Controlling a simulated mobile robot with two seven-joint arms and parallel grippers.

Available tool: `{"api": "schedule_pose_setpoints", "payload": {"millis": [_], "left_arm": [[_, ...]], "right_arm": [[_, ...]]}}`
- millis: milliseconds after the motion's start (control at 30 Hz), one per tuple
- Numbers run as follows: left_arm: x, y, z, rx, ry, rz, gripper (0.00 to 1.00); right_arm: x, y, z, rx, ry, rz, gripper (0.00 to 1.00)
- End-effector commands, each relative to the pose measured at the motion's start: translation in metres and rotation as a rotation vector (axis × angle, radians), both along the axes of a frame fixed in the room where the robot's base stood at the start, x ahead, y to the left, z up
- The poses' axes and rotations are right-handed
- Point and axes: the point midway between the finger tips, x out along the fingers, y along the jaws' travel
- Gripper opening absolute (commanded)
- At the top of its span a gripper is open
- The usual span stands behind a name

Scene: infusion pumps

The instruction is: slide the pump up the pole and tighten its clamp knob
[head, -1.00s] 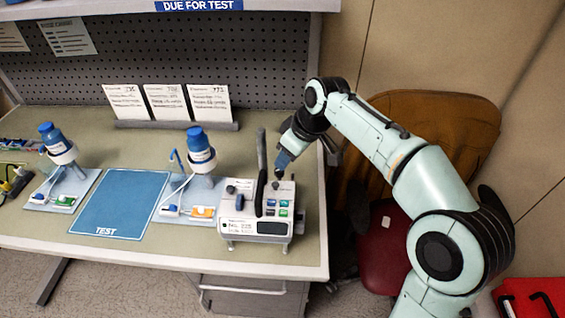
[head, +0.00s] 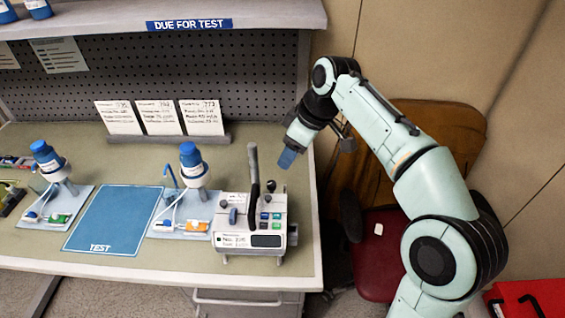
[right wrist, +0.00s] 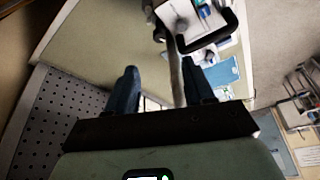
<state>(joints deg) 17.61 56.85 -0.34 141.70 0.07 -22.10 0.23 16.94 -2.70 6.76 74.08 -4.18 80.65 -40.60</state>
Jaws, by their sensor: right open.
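The white pump (head: 250,242) stands near the right end of the bench, with a dark screen, coloured buttons and a black handle. In the right wrist view the pole (right wrist: 177,80) appears between the fingers (right wrist: 160,88), with the pump (right wrist: 205,18) beyond. My left gripper is out of view.
A blue TEST mat (head: 115,220) lies left of the pump, with blue-capped bottle stands (head: 192,170) on either side. White cards (head: 160,117) stand behind. A shelf (head: 270,15) overhangs the back. A chair (head: 380,255) stands right of the bench.

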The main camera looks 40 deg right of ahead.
Motion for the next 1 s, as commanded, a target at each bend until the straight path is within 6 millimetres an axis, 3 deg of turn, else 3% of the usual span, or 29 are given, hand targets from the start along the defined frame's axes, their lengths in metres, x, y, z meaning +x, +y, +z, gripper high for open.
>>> {"api": "schedule_pose_setpoints", "payload": {"millis": [300,500,767,1000], "left_arm": [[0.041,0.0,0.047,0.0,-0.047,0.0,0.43],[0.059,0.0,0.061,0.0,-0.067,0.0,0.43],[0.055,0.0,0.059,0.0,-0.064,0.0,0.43],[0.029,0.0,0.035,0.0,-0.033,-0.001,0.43]], "right_arm": [[0.031,-0.03,0.005,0.003,0.036,0.646,0.53],[0.042,-0.035,0.005,0.015,-0.001,0.959,0.53],[0.043,-0.033,-0.006,0.022,-0.017,1.067,0.53],[0.042,-0.016,-0.051,0.024,-0.012,1.065,0.53]]}}
